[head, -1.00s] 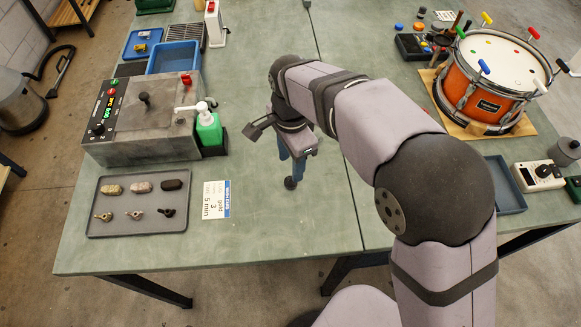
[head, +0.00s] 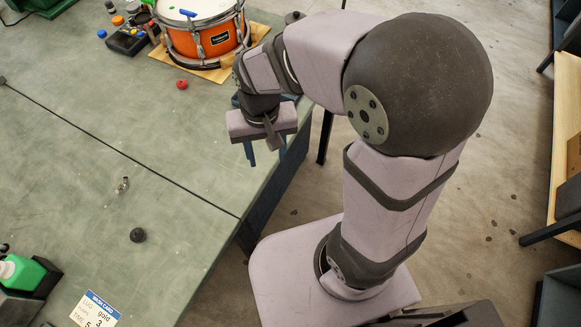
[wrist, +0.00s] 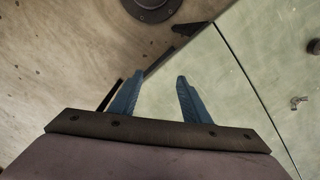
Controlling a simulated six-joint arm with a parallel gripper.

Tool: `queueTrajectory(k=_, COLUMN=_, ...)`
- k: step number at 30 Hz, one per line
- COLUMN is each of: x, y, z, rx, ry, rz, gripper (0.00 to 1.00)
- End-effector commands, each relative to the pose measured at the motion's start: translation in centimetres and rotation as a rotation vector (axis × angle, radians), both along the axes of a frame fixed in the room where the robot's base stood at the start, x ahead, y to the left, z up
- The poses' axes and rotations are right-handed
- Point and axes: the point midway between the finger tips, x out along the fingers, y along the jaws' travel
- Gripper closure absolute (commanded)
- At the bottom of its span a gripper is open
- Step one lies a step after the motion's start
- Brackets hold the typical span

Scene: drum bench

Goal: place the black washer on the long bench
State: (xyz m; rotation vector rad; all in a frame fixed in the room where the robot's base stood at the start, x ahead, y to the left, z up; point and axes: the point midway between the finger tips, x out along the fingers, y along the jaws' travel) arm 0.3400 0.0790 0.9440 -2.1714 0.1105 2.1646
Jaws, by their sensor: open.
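A small dark round piece (head: 137,235), which may be the black washer, lies on the green bench top (head: 95,160), left of the seam. It also shows at the right edge of the wrist view (wrist: 313,47). I cannot tell its exact shape. My gripper (head: 266,150) is far to its upper right, by the bench's right edge. In the wrist view its two blue fingers (wrist: 157,92) are apart with nothing between them. Below them are the bench edge and the floor.
A small metal wing-nut-like piece (head: 122,185) and a red piece (head: 182,84) lie on the bench. An orange drum (head: 205,35) stands at the back. A green bottle (head: 22,273) and a printed card (head: 95,310) are at lower left. The mid-bench is mostly clear.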

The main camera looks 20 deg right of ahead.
Motion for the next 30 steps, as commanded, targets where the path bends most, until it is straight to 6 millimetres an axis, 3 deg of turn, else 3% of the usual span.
queueTrajectory(k=1, x=-1.2, y=-2.4, z=-0.3, rx=0.000, ry=0.000, rz=0.007, gripper=0.57)
queueTrajectory(k=3, x=-2.6, y=-4.5, z=-0.7, rx=0.000, ry=0.000, rz=0.036, gripper=0.57)
queueTrajectory(k=9, x=-5.5, y=-7.6, z=-1.6, rx=-0.001, ry=0.002, rz=0.092, gripper=0.57)
queueTrajectory(k=12, x=-6.0, y=-8.0, z=-1.8, rx=-0.001, ry=0.001, rz=0.104, gripper=0.57)
queueTrajectory(k=14, x=-6.1, y=-8.1, z=-1.8, rx=-0.001, ry=0.001, rz=0.108, gripper=0.51)
queueTrajectory(k=26, x=-6.1, y=-8.0, z=-1.8, rx=-0.001, ry=0.003, rz=0.112, gripper=0.51)
queueTrajectory(k=30, x=-6.1, y=-7.1, z=-1.5, rx=-0.001, ry=0.003, rz=0.152, gripper=0.51)
